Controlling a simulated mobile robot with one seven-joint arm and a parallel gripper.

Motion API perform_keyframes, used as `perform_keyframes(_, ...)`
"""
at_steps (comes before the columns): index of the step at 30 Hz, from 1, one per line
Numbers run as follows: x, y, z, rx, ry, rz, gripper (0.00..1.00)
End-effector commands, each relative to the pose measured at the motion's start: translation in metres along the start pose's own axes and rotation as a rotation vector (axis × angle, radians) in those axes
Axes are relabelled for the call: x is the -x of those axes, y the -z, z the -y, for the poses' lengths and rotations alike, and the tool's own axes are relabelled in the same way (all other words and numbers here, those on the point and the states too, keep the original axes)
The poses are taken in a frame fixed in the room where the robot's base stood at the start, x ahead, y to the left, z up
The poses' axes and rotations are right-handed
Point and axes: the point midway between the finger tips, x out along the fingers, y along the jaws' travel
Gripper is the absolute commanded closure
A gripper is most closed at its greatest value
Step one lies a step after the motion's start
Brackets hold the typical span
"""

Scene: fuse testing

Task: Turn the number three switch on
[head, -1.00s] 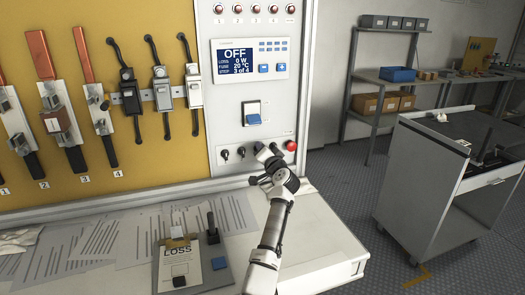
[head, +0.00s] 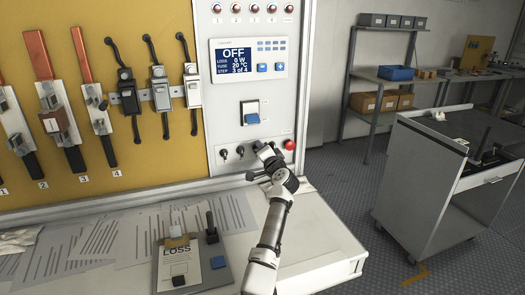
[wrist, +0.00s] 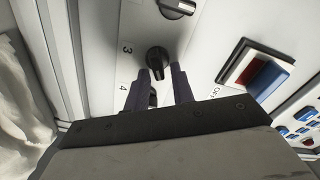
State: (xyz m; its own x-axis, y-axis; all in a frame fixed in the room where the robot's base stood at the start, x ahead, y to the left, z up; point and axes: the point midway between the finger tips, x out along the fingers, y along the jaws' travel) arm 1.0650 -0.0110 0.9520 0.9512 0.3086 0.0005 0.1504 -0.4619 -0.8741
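The number three switch is a black rotary knob (wrist: 157,60) next to the printed "3" on the white panel in the wrist view. My gripper (wrist: 160,72) is open, its two dark fingertips close to this knob on either side. I cannot tell whether they touch it. Another knob (wrist: 178,8) is above, and the number four knob (wrist: 153,97) is partly hidden between the fingers. In the head view my gripper (head: 257,160) is at the row of knobs and hides part of it.
A blue rocker switch (head: 252,118) is above the knobs, and a red button (head: 290,145) is to their right. The bench (head: 320,245) below holds papers and a clipboard (head: 190,262).

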Motion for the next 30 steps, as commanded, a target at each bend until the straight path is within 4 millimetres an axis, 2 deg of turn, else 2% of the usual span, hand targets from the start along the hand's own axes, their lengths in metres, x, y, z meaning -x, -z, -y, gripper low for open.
perform_keyframes(14,0.006,-0.001,-0.002,0.002,-0.001,0.0,0.68)
perform_keyframes(20,0.029,-0.001,-0.002,0.003,-0.001,0.0,0.68)
perform_keyframes(30,0.091,-0.001,-0.003,0.003,-0.001,-0.001,0.68)
